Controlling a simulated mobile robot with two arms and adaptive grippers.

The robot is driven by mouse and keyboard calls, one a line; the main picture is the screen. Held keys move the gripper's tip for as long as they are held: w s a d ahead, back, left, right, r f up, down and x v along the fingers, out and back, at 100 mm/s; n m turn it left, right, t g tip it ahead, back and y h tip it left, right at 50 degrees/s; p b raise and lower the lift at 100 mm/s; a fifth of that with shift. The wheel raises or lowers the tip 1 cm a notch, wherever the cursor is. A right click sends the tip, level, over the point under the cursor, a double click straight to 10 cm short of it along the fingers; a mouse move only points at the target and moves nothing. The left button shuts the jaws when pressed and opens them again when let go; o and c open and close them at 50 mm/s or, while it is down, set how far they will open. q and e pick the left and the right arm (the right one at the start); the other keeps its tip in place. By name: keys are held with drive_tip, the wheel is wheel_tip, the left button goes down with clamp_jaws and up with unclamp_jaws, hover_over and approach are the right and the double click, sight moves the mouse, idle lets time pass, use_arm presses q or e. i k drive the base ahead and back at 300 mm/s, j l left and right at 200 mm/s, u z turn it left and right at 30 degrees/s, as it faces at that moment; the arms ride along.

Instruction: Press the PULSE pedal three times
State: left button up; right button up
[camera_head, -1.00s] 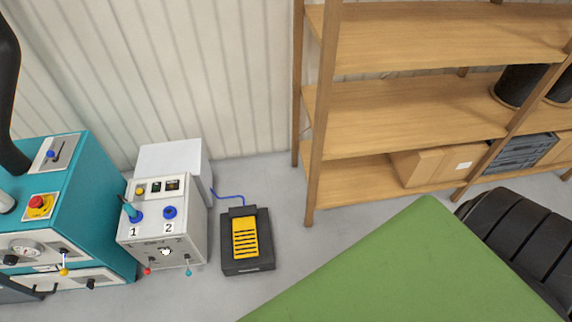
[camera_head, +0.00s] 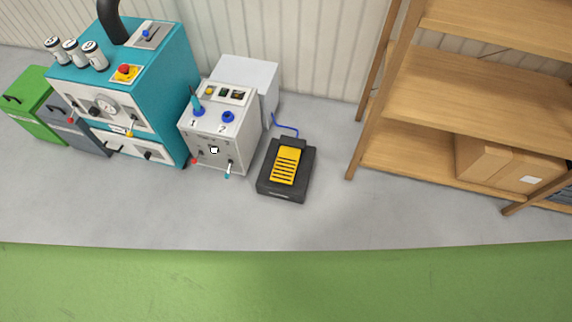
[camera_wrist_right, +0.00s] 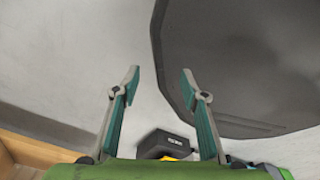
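The foot pedal (camera_head: 286,167) is a black block with a yellow ribbed plate. It sits on the grey floor beside the white control box, with a blue cable at its back. In the right wrist view, a black labelled block with a bit of yellow (camera_wrist_right: 166,143) shows low between the fingers; it looks like the pedal, partly hidden by a green edge. My right gripper (camera_wrist_right: 160,76) is open, with nothing between its fingertips. Neither gripper shows in the head view. My left gripper is not in view.
A white control box (camera_head: 222,122) with switches stands left of the pedal, beside a teal machine (camera_head: 160,85). A wooden shelf (camera_head: 455,110) stands to the right. A green surface (camera_head: 286,285) spans the front. Bare floor (camera_head: 330,215) lies between it and the pedal.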

sight(286, 163)
drive_tip(key=i+j, duration=0.15)
drive_tip(key=j, duration=0.25)
drive_tip(key=i+j, duration=0.1)
drive_tip(key=j, duration=0.3)
drive_tip(key=i+j, duration=0.15)
drive_tip(key=j, duration=0.2)
drive_tip(key=i+j, duration=0.15)
drive_tip(key=j, duration=0.25)
drive_tip(key=i+j, duration=0.1)
drive_tip(key=j, duration=0.3)
